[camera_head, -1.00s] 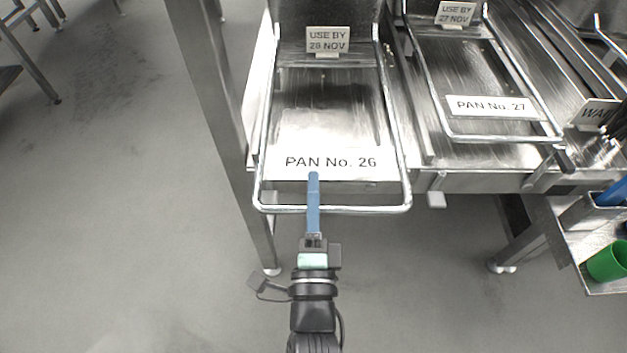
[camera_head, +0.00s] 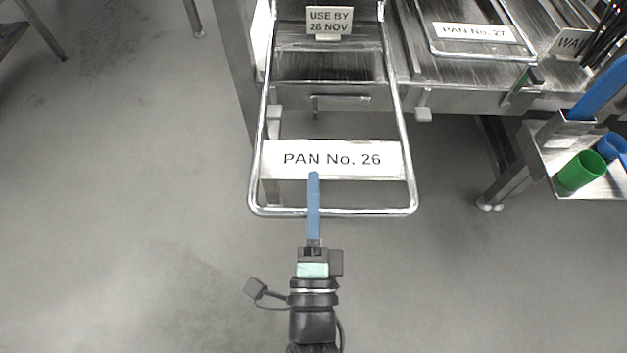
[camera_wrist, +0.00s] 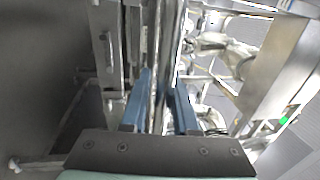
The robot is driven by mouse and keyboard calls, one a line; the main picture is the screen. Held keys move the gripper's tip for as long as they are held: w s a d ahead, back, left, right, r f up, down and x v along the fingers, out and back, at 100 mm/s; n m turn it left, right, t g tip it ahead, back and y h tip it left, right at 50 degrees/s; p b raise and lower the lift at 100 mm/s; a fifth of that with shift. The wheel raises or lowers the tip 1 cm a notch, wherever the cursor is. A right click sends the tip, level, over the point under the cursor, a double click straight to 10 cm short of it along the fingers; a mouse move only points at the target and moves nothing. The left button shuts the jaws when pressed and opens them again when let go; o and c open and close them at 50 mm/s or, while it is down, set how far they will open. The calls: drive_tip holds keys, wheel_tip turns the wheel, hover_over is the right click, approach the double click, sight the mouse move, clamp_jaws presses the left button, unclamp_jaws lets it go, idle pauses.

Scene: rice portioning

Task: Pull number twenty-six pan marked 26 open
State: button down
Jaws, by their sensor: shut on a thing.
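The pan marked "PAN No. 26" shows in the head view as a looped metal handle frame (camera_head: 408,150) with a white label plate (camera_head: 335,160) across it. The frame sticks out past the counter's front edge, with floor visible through it. A small sign (camera_head: 329,20) reading "USE BY 26 NOV" stands behind it. My gripper (camera_head: 313,195) has blue fingers and is shut on the front bar of the handle. In the wrist view my two blue fingers (camera_wrist: 160,105) stand on either side of a metal bar, whose details are blurred.
A second pan marked "PAN No. 27" (camera_head: 475,32) lies on the counter to the right. At the right are a low shelf holding a green cup (camera_head: 580,172) and a blue cup (camera_head: 612,148). The floor (camera_head: 140,220) at left and front is clear.

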drive_tip(key=shift+s+r, duration=0.2)
drive_tip(key=shift+r, duration=0.25)
drive_tip(key=c, duration=0.8)
unclamp_jaws()
drive_tip(key=shift+f, duration=0.2)
drive_tip(key=shift+s, duration=0.15)
drive_tip(key=s, duration=0.4)
drive_tip(key=s+f, duration=0.1)
drive_tip(key=s, duration=0.3)
drive_tip(key=s+f, duration=0.1)
drive_tip(key=s, duration=0.3)
drive_tip(key=shift+s+f, duration=0.2)
drive_tip(key=shift+s, duration=0.05)
